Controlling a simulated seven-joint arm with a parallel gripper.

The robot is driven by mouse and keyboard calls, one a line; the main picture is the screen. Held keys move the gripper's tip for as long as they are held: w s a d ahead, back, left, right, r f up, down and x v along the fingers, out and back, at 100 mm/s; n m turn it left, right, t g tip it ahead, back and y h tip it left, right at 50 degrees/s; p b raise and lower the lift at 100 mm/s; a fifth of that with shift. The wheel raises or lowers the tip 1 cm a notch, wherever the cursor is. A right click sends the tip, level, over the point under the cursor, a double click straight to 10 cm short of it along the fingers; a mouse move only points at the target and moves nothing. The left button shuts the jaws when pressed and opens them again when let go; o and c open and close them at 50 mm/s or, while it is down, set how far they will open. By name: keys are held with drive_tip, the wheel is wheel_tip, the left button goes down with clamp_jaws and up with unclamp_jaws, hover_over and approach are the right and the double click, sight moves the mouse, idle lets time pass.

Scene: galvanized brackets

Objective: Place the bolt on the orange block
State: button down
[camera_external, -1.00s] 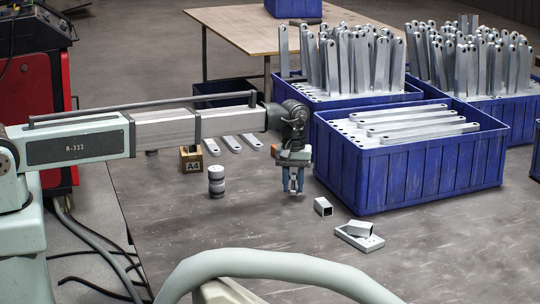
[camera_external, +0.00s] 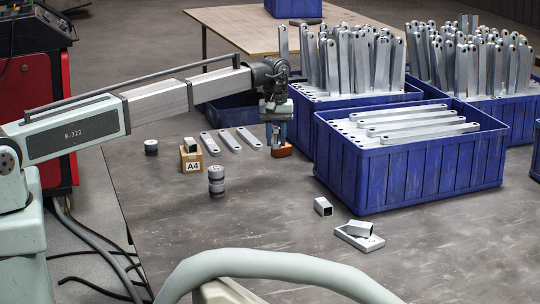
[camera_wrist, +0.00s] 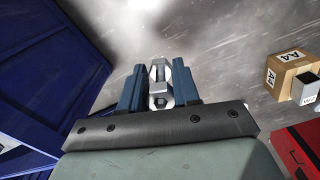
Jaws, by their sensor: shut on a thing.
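The bolt is hard to make out in the external view, between the fingers. The orange block is not visible in the wrist view.
A blue crate of metal bars (camera_external: 400,180) stands close to the right of my gripper. Several flat brackets (camera_external: 230,140) and a wooden A4 block (camera_external: 191,158) lie to the left. A dark-banded cylinder (camera_external: 216,181) and square tube pieces (camera_external: 323,206) stand on the table.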

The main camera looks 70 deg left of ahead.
drive_tip(key=w+a+r, duration=0.2)
drive_tip(key=w+a, duration=0.2)
drive_tip(key=a, duration=0.5)
drive_tip(key=w+a+r, duration=0.1)
drive_tip(key=w+a, duration=0.4)
drive_tip(key=a, duration=0.5)
drive_tip(key=shift+f+m, duration=0.55)
drive_tip(key=shift+f, duration=1.95)
drive_tip(key=shift+f+m, duration=0.55)
drive_tip(key=shift+f, duration=1.9)
drive_tip(key=shift+f, duration=0.1)
drive_tip(key=c, duration=0.8)
unclamp_jaws()
wheel_tip(320, 180, up, 12)
